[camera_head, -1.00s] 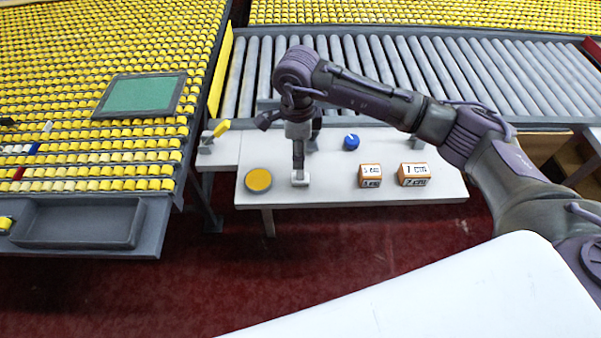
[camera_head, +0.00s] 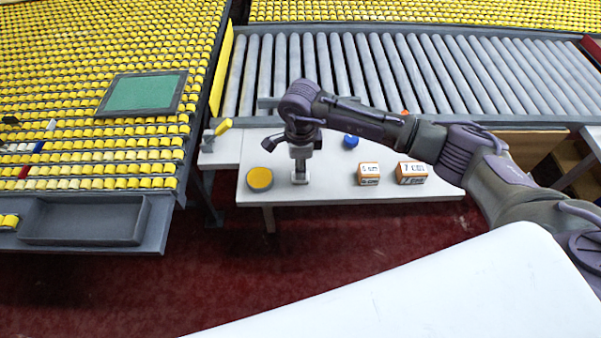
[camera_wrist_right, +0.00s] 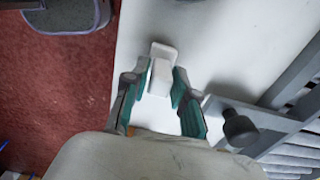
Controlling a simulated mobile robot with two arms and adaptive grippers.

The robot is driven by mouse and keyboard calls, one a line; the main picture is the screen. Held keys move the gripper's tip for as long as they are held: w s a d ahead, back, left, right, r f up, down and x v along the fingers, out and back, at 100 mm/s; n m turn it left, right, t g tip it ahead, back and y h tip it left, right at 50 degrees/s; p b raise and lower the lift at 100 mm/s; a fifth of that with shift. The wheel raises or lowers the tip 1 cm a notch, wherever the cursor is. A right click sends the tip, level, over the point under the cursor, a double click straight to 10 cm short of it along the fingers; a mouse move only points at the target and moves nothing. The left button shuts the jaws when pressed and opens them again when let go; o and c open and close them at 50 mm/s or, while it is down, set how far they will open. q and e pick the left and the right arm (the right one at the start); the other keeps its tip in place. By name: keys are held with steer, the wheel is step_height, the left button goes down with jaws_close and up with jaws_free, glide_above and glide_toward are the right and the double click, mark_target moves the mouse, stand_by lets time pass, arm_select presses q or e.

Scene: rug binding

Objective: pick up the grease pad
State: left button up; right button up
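A small white block (camera_head: 300,181), which I take to be the grease pad, is on the white side table, right of a yellow disc. My right gripper (camera_head: 300,174) points down at it. In the right wrist view, the block (camera_wrist_right: 161,72) lies between the two teal-lined fingertips of the gripper (camera_wrist_right: 161,82). The fingers are apart, one on each side of it, with bare table showing between them nearer the palm. Whether the fingertips touch the block I cannot tell. My left gripper is out of view.
The white side table (camera_head: 330,192) also holds the yellow disc (camera_head: 260,179), a blue knob-like piece (camera_head: 351,141) and two orange-white labelled boxes, one left (camera_head: 369,174) and one right (camera_head: 411,173). A roller conveyor (camera_head: 400,75) runs behind. A dark tray (camera_head: 85,220) is at left.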

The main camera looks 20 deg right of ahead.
jaws_close()
steer(key=shift+r, duration=0.1)
steer(key=shift+w+r+b, duration=0.1)
steer(key=shift+r+b, duration=0.2)
steer(key=shift+r, duration=0.35)
step_height(320, 180, up, 3)
steer(key=shift+d+f+b, duration=0.1)
steer(key=shift+d+b, duration=0.05)
steer(key=shift+b, duration=0.4)
steer(key=s+d+r+b, duration=0.2)
steer(key=s+d+r, duration=0.4)
steer(key=d, duration=0.3)
steer(key=shift+s+r, duration=0.4)
steer(key=shift+s, duration=0.1)
